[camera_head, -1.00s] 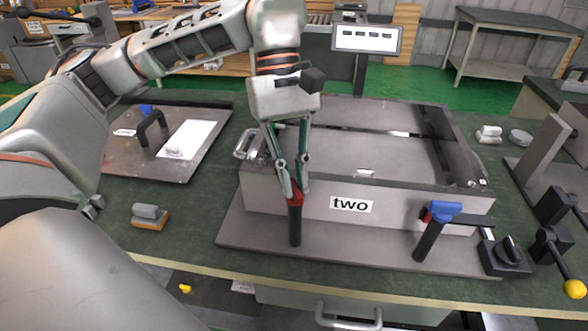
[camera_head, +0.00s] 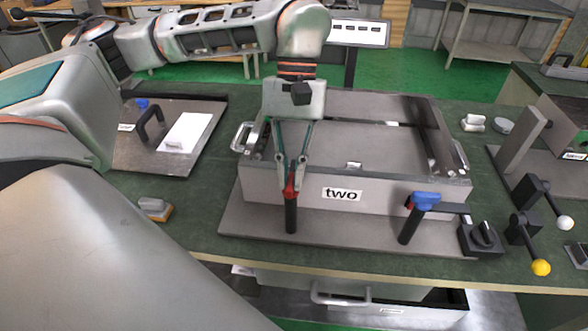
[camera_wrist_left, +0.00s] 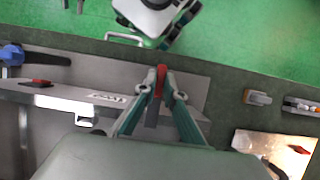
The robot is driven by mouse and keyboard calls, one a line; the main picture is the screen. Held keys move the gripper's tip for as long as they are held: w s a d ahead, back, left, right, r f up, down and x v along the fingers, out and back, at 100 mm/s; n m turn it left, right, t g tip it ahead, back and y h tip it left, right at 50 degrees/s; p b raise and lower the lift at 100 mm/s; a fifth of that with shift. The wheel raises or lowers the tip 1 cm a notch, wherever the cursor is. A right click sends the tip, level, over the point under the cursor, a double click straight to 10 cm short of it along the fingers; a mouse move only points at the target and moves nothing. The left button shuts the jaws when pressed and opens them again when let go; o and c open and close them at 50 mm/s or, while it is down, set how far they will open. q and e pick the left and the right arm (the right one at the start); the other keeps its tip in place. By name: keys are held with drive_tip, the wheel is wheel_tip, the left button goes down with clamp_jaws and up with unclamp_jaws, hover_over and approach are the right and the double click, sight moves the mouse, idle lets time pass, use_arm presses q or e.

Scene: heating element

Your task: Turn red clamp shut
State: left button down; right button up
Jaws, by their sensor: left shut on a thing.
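The red clamp (camera_head: 291,190) is a red handle on top of a black post at the front left of the grey box labelled "two" (camera_head: 398,191). My left gripper (camera_head: 291,186) comes down from above, and its fingers are shut on the red clamp. In the left wrist view the red clamp (camera_wrist_left: 160,80) sits between the fingertips (camera_wrist_left: 160,88). The fingers hide part of it. My right gripper is not in view.
A blue clamp (camera_head: 425,198) on a black post stands at the box's front right. A black knob block (camera_head: 481,238) and a yellow-ended lever (camera_head: 541,267) are further right. An orange-grey block (camera_head: 155,209) lies at left. A drawer below the bench is partly open.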

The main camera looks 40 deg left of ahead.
use_arm(q)
drive_tip(key=shift+f, duration=0.1)
drive_tip(key=c, duration=2.1)
unclamp_jaws()
drive_tip(key=shift+c, duration=0.2)
drive_tip(key=v, duration=1.2)
